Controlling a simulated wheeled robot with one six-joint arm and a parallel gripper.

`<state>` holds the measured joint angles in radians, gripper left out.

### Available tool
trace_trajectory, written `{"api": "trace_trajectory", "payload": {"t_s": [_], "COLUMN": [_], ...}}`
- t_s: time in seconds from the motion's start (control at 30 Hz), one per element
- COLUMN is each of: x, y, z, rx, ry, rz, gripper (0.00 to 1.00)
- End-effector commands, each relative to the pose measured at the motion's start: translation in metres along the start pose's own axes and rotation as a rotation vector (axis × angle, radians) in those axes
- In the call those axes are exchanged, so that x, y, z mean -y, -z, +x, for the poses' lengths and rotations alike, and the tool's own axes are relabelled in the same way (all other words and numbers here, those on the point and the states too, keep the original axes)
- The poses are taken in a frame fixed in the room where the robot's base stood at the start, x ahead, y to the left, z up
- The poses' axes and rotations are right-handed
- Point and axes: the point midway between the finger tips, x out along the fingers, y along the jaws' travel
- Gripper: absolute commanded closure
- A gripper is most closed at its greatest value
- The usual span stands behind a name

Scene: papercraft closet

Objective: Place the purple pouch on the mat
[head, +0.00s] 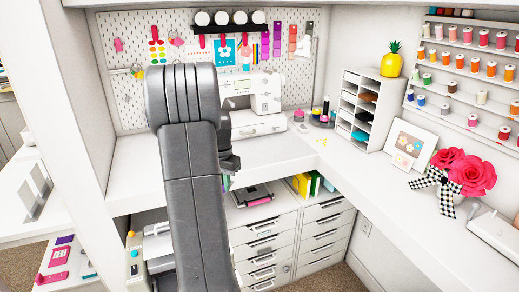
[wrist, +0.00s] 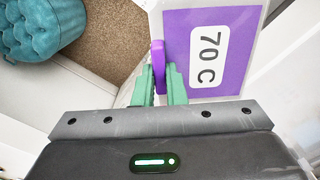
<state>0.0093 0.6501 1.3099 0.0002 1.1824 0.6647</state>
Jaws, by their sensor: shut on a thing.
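In the wrist view my gripper (wrist: 161,72) has its two green fingers closed on a narrow purple thing (wrist: 158,56), seen edge-on, which I take to be the purple pouch. Its far end sticks out past the fingertips. Just right of it is a flat purple panel (wrist: 232,73) with a white label reading "70 C" and a pale border. It may be the mat; I cannot tell for certain. I cannot tell whether the pouch touches it.
The wrist view shows a teal tufted stool (wrist: 42,25) on brown carpet (wrist: 105,45). In the head view a sewing machine (head: 262,95) stands on the white counter (head: 330,155). A cubby (head: 350,122), a framed picture (head: 411,143) and pink flowers (head: 470,172) occupy the right side.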

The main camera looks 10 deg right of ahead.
Motion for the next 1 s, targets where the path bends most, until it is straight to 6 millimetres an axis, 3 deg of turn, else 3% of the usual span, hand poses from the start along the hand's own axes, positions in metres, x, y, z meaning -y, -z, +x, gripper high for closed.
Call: {"api": "trace_trajectory", "payload": {"t_s": [0.2, 0.6, 1.0], "x": [-0.066, -0.140, -0.136], "y": [0.027, 0.042, 0.042], "z": [-0.035, -0.073, -0.070], "rx": [-0.004, -0.002, -0.001], "ry": [0.004, 0.003, 0.002], "rz": [0.366, 0.775, 0.759], "gripper": [1.00, 1.00, 1.00]}}
